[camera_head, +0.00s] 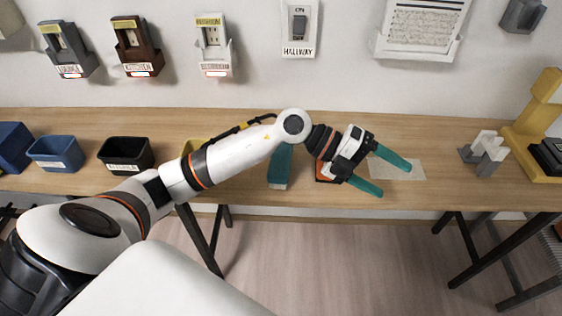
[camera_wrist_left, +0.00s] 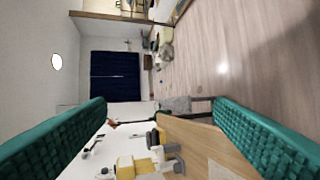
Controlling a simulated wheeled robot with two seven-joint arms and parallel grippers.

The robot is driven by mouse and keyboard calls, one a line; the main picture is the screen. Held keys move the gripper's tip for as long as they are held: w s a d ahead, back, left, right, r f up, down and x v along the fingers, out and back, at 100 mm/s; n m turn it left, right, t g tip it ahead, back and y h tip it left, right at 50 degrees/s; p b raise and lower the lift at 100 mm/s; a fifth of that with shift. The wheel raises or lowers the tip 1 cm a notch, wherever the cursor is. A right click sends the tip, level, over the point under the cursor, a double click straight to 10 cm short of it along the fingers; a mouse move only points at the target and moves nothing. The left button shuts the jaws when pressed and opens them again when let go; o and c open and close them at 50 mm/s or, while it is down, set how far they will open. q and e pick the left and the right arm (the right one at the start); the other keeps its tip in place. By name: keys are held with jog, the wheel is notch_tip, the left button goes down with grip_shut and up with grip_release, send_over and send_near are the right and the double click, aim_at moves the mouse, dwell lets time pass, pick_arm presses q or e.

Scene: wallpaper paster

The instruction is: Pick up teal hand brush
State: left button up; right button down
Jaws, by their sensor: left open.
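The teal hand brush (camera_head: 281,160) lies on the wooden table near the middle, in the head view. Its upper part is hidden behind my left arm, and a pale strip shows at its near end. My left gripper (camera_head: 395,180) is open, with two teal fingers, to the right of the brush and apart from it. The fingers point right, above a pale sheet. The wrist view shows both fingers spread with nothing between them, and the brush does not show there. My right gripper is not in view.
An orange-edged item (camera_head: 323,172) is partly hidden by my left gripper. A pale sheet (camera_head: 410,171), a grey-white block piece (camera_head: 487,153) and a yellow stand (camera_head: 541,115) are to the right. A black bin (camera_head: 125,154) and blue bin (camera_head: 55,153) are left. Wall holders hang behind.

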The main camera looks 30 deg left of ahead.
pick_arm(q)
jog(key=w+a+f+g+y, duration=0.1)
jog(key=w+a+f+y, duration=0.1)
jog(key=a+f+y, duration=0.45)
jog(key=n+g+y, duration=0.2)
jog(key=n+y, duration=0.1)
jog(key=y, duration=0.5)
send_near(281, 155)
jog(key=shift+s+a+f, duration=0.15)
jog(key=shift+s, duration=0.5)
notch_tip(281, 155, down, 6)
jog(key=shift+f+p, duration=0.1)
jog(key=shift+p, duration=0.2)
jog(key=f, duration=0.2)
jog(key=w+f+p, duration=0.1)
jog(key=f, duration=0.1)
jog(key=shift+w+f, duration=0.1)
jog(key=shift+f, duration=0.65)
jog(key=c, duration=1.2)
